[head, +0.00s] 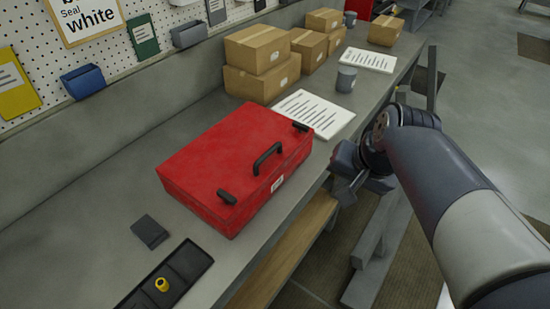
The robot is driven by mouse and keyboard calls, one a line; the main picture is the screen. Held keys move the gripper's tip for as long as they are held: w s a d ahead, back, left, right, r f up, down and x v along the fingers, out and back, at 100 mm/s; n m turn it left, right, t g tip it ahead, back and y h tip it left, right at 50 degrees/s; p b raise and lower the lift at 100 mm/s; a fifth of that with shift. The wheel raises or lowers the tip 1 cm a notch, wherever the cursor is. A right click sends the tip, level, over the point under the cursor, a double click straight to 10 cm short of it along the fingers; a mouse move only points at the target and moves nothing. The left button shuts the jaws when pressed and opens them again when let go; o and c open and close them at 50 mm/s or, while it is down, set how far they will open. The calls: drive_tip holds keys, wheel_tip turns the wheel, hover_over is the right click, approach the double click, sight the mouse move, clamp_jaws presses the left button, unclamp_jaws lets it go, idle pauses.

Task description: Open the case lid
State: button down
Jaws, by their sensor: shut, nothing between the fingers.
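A red case (215,160) lies on the grey bench with its lid down. A black handle (267,157) is on its front side, with a black latch (227,197) near the left end and another black latch (300,126) near the right end. A small white label sits below the handle. My gripper (348,190) is off the front edge of the bench, right of the case and apart from it. It is shut with nothing in it; its fingers are small and partly dark in this view.
A black tray (192,262) with a yellow ring-like part (162,285) and a dark flat block (150,232) lie left of the case. Papers (314,113), a grey cup (346,79) and several cardboard boxes (258,84) stand beyond it. A pegboard wall backs the bench.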

drive_tip(key=a+f+m+g+y+b, duration=0.2)
drive_tip(key=a+f+m+y+b, duration=0.35)
drive_tip(key=f, duration=0.35)
drive_tip(key=m+t+y+b, duration=0.8)
drive_tip(key=m+b, duration=0.2)
drive_tip(key=m, duration=0.5)
approach(275, 170)
drive_tip(key=r, duration=0.1)
drive_tip(key=shift+m, duration=0.25)
drive_tip(key=p+x, duration=0.1)
drive_tip(key=x, duration=0.4)
drive_tip(key=p+x, duration=0.1)
drive_tip(key=x, duration=0.4)
drive_tip(key=shift+r, duration=0.25)
drive_tip(key=shift+r+h, duration=0.1)
drive_tip(key=shift+h, duration=0.15)
